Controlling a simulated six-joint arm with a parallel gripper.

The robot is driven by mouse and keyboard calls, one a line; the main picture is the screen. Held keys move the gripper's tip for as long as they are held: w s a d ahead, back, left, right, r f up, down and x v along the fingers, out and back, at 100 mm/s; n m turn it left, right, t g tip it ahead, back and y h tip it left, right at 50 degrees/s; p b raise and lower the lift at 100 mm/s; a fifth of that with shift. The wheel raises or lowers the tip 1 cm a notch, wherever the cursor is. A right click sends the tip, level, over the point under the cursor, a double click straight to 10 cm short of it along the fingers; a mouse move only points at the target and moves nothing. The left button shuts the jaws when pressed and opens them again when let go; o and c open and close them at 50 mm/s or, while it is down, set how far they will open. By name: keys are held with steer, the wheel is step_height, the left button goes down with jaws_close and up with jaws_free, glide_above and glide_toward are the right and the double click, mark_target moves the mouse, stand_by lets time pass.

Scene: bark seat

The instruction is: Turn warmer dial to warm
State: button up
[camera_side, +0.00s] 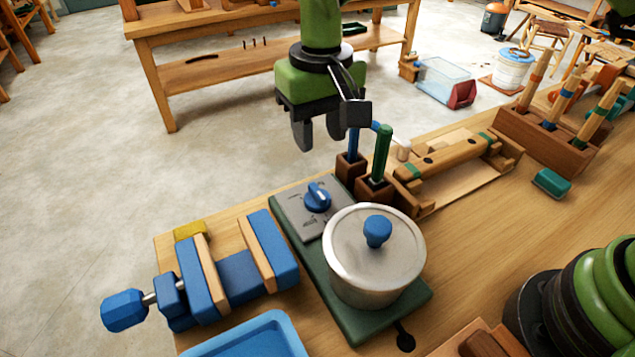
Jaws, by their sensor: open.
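The warmer (340,317) has a dark green base on the wooden bench, with a grey dial plate at its far end. The blue dial (317,197) sits on that plate and carries a pale pointer mark. The lettering around it is too small to read. A metal pot with a lid (353,262) and a blue knob stands on the near part of the warmer. My gripper (318,140) hangs above and beyond the dial, fingers pointing down, open and empty. It is apart from the dial.
A blue clamp (238,277) lies left of the warmer, and a blue tray (262,340) is at the front. Green-handled (382,152) and blue-handled tools stand upright in wooden blocks just right of my gripper. A wooden rack (545,140) with brushes stands farther right.

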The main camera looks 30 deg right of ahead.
mark_target(317, 191)
steer(key=shift+a+f, duration=0.2)
steer(key=shift+f, duration=0.65)
step_height(317, 191, down, 9)
steer(key=shift+r, duration=0.1)
steer(key=shift+c, duration=0.2)
jaws_close()
